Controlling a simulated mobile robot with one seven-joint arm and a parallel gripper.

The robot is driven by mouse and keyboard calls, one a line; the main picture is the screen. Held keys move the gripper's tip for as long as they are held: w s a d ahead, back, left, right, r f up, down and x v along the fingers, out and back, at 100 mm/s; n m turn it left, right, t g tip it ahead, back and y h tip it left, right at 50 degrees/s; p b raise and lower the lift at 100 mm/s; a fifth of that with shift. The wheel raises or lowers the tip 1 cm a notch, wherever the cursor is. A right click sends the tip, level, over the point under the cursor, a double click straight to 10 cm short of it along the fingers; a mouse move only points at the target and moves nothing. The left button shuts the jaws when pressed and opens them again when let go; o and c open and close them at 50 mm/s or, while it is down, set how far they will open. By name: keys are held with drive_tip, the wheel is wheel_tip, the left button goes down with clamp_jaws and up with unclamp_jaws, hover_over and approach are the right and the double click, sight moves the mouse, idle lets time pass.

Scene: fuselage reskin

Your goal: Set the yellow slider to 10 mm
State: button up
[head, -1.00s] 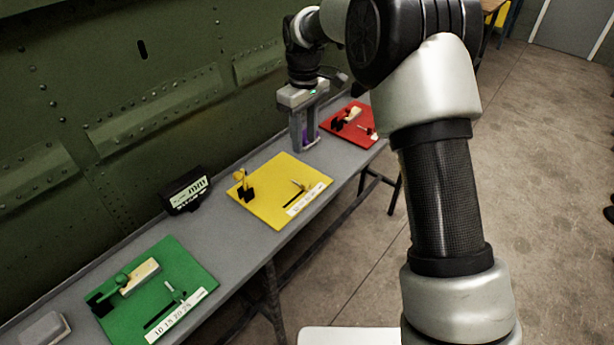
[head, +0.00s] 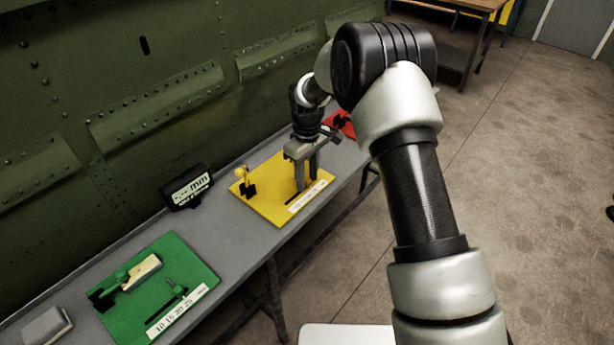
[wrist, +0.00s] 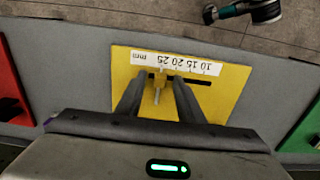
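The yellow board (head: 262,207) lies on the grey bench with a white scale strip (head: 309,195) along its front edge. In the wrist view the strip (wrist: 178,63) appears upside down, with 25 at the left and 10 at the right. The yellow slider (wrist: 157,95) sits in a dark slot (wrist: 200,81), near the slot's left end there, by the 25 mark. My gripper (wrist: 164,75) is open over the board, one finger on each side of the slider with visible gaps. In the head view my gripper (head: 307,182) hides the slider.
A green board (head: 190,253) with its own slider and scale lies at the left. A red board (head: 340,124) lies at the far end, partly hidden. A black mm display (head: 187,187) stands against the green wall. A power tool (wrist: 243,11) shows in the wrist view.

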sight(289, 202)
drive_tip(key=shift+c, duration=0.2)
clamp_jaws()
drive_tip(key=s+a, duration=0.1)
drive_tip(key=s, duration=0.1)
drive_tip(key=s+a, duration=0.2)
drive_tip(key=s+a+b, duration=0.1)
drive_tip(key=s, duration=0.1)
drive_tip(key=shift+a, duration=0.4)
drive_tip(key=shift+o, duration=0.2)
unclamp_jaws()
drive_tip(key=shift+s, duration=0.1)
